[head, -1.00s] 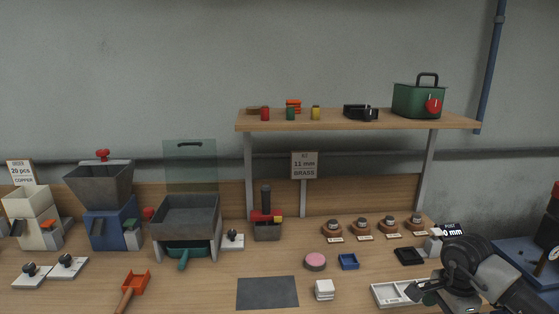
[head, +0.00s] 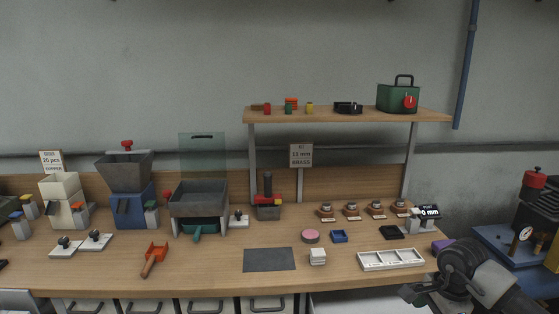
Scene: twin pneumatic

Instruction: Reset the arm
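My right gripper (head: 413,294) is at the lower right of the head view, in front of the bench's front edge and below the white compartment tray (head: 391,267). Its dark fingers are small and partly turned away, and I see nothing held in them. I cannot tell how far apart they are. My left gripper is not in view.
A shelf (head: 345,115) stands behind. A blue machine (head: 520,250) is at the right.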

